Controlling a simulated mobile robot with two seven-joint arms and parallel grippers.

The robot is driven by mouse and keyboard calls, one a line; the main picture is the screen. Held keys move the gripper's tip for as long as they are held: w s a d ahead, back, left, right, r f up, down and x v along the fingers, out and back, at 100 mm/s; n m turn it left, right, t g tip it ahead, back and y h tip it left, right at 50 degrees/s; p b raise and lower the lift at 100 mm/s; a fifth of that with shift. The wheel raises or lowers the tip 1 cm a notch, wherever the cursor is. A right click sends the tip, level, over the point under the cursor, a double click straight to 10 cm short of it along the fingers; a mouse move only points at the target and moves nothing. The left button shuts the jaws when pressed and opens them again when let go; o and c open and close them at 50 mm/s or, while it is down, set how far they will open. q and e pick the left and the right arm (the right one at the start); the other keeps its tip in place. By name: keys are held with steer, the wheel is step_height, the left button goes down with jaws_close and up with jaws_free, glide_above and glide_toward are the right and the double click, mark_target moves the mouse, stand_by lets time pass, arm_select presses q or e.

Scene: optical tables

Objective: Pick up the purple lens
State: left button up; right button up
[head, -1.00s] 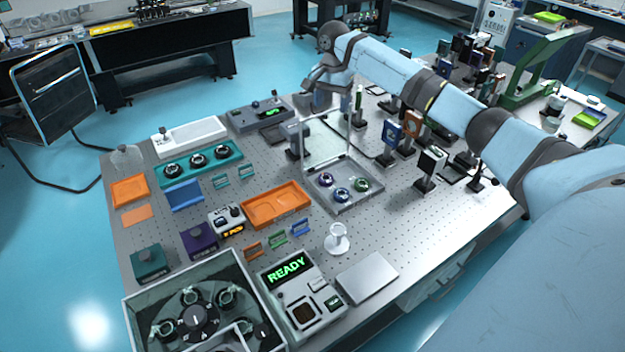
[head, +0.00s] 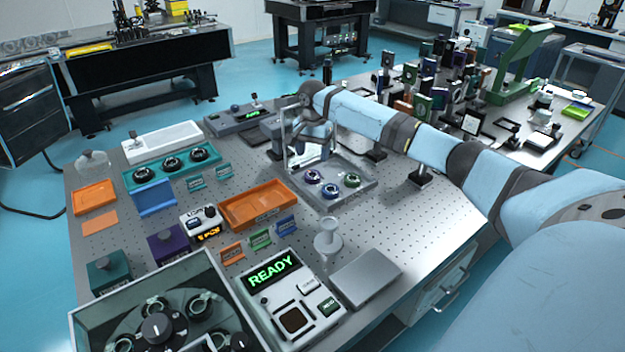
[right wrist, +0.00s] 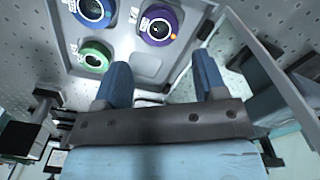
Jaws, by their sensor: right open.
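The purple lens (head: 312,176) lies in a grey tray (head: 333,208), left of the blue lens (head: 330,191) and the green lens (head: 351,180). In the right wrist view the purple lens (right wrist: 158,25) is just ahead of my fingertips, the blue lens (right wrist: 92,10) and green lens (right wrist: 93,57) to its left. My right gripper (right wrist: 160,62) is open and empty, its fingers apart and pointing toward the tray. In the head view my right gripper (head: 303,150) hangs by the tray's back edge, partly hidden by a clear upright panel. My left gripper is not in view.
The clear panel (right wrist: 232,50) stands close to my right finger. An orange tray (head: 258,206) and small coloured card stands lie to the left. A white pedestal (head: 327,240) stands in front. Several optic mounts crowd the table behind my right arm.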

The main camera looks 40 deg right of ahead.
mark_target(312, 174)
steer(key=shift+s+a+f+b, duration=0.1)
steer(key=shift+a+f+b, duration=0.1)
steer(key=shift+f, duration=1.6)
steer(key=shift+s+a+f+b, duration=0.1)
steer(key=shift+f+b, duration=0.1)
steer(key=shift+f, duration=1.55)
steer(key=c, duration=0.7)
